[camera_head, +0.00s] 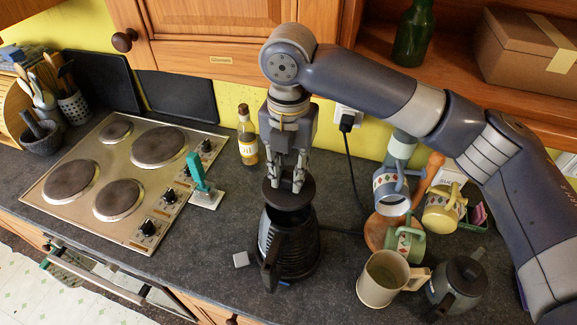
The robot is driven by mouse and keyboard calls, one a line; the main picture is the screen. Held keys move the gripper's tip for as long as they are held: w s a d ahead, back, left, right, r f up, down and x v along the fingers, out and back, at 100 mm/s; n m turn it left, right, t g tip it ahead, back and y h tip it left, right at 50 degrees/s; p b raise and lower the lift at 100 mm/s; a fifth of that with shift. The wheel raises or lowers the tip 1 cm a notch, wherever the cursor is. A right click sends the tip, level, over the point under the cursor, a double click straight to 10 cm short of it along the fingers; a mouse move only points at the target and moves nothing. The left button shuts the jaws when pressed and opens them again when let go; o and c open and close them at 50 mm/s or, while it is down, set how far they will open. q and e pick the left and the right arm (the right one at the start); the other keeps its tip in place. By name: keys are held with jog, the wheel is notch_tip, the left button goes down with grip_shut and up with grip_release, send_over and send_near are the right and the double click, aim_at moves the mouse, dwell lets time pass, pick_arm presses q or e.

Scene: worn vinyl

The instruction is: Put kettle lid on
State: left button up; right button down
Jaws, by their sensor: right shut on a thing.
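The dark kettle (298,250) stands upright on the counter in the middle, its handle toward the front and a cord running from it to the wall socket. My right gripper (286,182) points down and is shut on the dark round kettle lid (289,197). The lid is just above the kettle's opening, roughly over it and slightly toward the back. A dark strip of the opening shows below the lid. Whether the lid's rim touches the kettle I cannot tell. My left gripper is not in view.
A beige mug (378,283) and a dark teapot (458,284) stand to the right, near a mug tree with several mugs. An oil bottle (247,138) stands behind left.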

aim_at(289, 187)
jog(key=shift+f+b, duration=0.5)
jog(key=shift+f, duration=1.95)
jog(key=shift+p, duration=0.3)
jog(key=shift+p, duration=0.4)
jog(key=shift+f+b, duration=0.35)
jog(key=shift+f, duration=0.65)
jog(key=c, duration=1.2)
grip_release()
jog(key=shift+c, duration=0.2)
